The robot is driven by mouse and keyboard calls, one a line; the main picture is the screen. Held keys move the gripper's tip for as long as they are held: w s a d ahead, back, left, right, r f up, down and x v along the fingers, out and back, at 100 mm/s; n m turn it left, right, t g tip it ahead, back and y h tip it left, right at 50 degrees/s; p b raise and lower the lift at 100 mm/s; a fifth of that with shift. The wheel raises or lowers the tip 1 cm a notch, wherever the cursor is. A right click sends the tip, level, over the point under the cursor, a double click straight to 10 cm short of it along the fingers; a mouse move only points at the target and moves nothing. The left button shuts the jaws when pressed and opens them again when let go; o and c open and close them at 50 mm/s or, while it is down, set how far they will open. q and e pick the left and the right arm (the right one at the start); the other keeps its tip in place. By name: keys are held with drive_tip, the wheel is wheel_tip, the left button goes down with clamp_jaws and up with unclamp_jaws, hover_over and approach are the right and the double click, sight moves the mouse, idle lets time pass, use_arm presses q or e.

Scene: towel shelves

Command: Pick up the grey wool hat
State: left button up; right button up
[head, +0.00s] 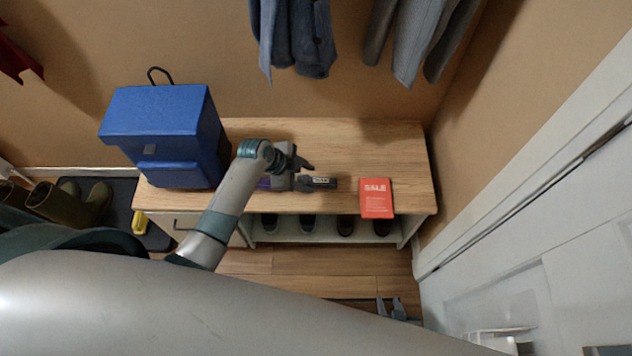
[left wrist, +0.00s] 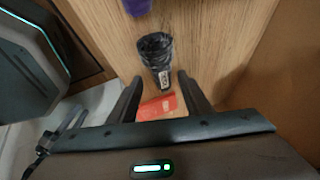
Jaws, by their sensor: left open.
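A dark grey, ribbed, crumpled piece with a small white label, which looks like the grey wool hat (left wrist: 156,48), lies on the wooden bench top. In the head view the hat (head: 321,182) is mostly hidden by my left gripper (head: 311,174). My left gripper is open above the bench. In the left wrist view the fingers of my left gripper (left wrist: 158,84) stand apart on either side of the hat's labelled end; I cannot tell whether they touch it.
A blue box-like bag (head: 165,115) stands on the bench's left. A red SALE card (head: 376,197) lies at its front right. A purple item (left wrist: 137,7) is near the hat. Shoes sit on the shelf below, and clothes hang above. The right bench top (head: 400,150) is clear.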

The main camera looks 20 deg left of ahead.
sight(314, 181)
use_arm(q)
drive_tip(key=shift+x, duration=2.55)
drive_tip(key=shift+s+a, duration=0.1)
drive_tip(key=c, duration=0.8)
